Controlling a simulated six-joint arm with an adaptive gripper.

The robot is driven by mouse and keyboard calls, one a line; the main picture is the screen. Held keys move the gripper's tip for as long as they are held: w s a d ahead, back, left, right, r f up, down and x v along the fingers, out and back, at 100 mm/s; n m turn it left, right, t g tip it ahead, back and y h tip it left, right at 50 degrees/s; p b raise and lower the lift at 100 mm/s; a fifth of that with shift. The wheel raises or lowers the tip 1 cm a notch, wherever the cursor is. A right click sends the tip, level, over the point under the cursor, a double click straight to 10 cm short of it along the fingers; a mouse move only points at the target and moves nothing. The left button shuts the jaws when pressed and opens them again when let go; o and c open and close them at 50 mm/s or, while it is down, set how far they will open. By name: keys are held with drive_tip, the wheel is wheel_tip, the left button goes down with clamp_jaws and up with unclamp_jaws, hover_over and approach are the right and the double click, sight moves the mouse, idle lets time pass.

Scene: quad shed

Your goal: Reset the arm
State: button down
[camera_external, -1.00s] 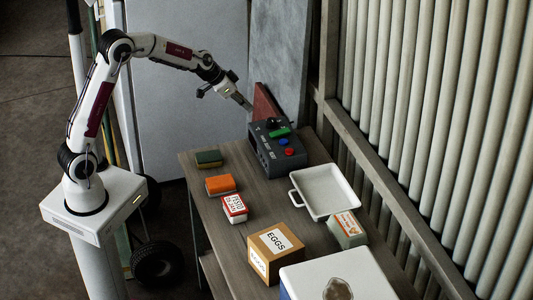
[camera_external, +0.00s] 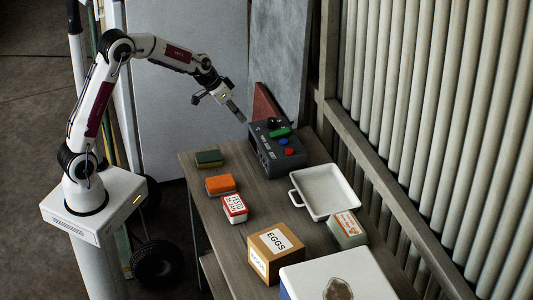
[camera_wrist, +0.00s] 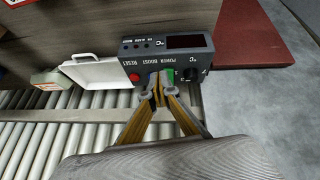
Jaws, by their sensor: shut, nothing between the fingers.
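My gripper (camera_external: 241,118) is shut and empty, angled down just left of and above the dark control box (camera_external: 264,152) at the back of the bench. The box has a green part, a blue button and a red button on top and a black knob near its far end. In the wrist view my gripper (camera_wrist: 159,80) shows with its fingertips together in front of the control box (camera_wrist: 150,52), covering part of its face. The red button, the black knob and the labels RESET, BOOST and POWER show there; the green part is partly hidden behind a finger.
On the bench (camera_external: 205,222) stand a green-brown block (camera_external: 208,158), an orange block (camera_external: 220,185), a red-white box (camera_external: 234,208), a white tray (camera_external: 325,190), an eggs carton (camera_external: 274,252), a greenish carton (camera_external: 348,230) and a white container (camera_external: 340,280). A dark red panel (camera_external: 265,104) leans behind the control box.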

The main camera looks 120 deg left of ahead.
drive_tip(key=s+d+r+m+h, duration=0.1)
drive_tip(key=s+d+r+m, duration=0.2)
drive_tip(key=d, duration=1.4)
drive_tip(key=s+d+r+m+h, duration=0.1)
drive_tip(key=s+d+r+m, duration=0.2)
drive_tip(key=d, duration=1.4)
drive_tip(key=s+d+r+m+h, duration=0.2)
drive_tip(key=s+d+r+m, duration=0.2)
drive_tip(key=d, duration=1.4)
drive_tip(key=shift+r+t, duration=0.4)
drive_tip(key=shift+r, duration=0.45)
